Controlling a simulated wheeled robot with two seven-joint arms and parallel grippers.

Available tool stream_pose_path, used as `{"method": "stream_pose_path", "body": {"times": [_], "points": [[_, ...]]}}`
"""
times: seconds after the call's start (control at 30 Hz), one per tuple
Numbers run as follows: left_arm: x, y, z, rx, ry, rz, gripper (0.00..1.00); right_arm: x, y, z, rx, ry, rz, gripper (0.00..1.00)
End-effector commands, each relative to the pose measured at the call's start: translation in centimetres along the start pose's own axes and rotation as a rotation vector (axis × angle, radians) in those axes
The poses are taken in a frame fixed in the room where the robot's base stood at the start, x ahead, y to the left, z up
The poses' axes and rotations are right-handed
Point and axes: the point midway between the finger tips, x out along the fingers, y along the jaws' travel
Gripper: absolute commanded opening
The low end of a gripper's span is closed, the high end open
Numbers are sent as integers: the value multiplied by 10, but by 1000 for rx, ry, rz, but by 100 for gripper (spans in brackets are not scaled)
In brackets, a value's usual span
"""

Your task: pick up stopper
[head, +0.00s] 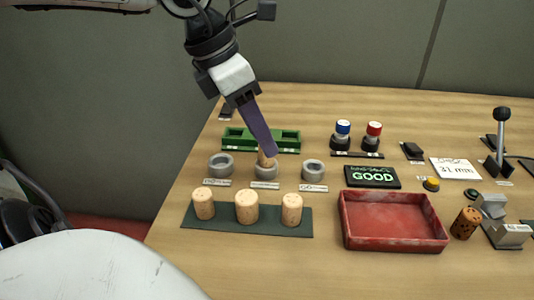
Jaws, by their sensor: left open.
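My left gripper (271,153) comes down from the top left, with its long purple fingers tilted towards the middle grey ring (266,173). The jaws are open, though from this side the fingers overlap. A cork stopper (265,160) stands at the middle ring, right at the fingertips and partly hidden by them. I cannot tell whether the fingers touch it. Three larger cork stoppers, left (204,204), middle (246,207) and right (292,210), stand upright on a dark green mat (270,228). A dark-speckled stopper (465,223) stands at the right. My right gripper is out of view.
A left ring (220,166) and right ring (313,170) flank the middle one. A green tray (232,142) lies behind. A red tray (393,246), a "GOOD" display (372,177), a grey metal device (507,235) and a lever (501,137) occupy the right side.

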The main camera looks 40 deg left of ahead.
Motion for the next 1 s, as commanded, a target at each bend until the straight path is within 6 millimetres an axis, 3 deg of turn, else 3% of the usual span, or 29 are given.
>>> {"method": "stream_pose_path", "body": {"times": [0.2,0.53,0.8,1.0], "points": [[35,3,-2,1,5,-2,46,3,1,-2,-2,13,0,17],[41,3,-1,1,0,-1,46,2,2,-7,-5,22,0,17],[41,3,-1,1,0,-1,2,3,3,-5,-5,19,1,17],[41,3,-1,1,1,-2,0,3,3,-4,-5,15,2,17]]}}
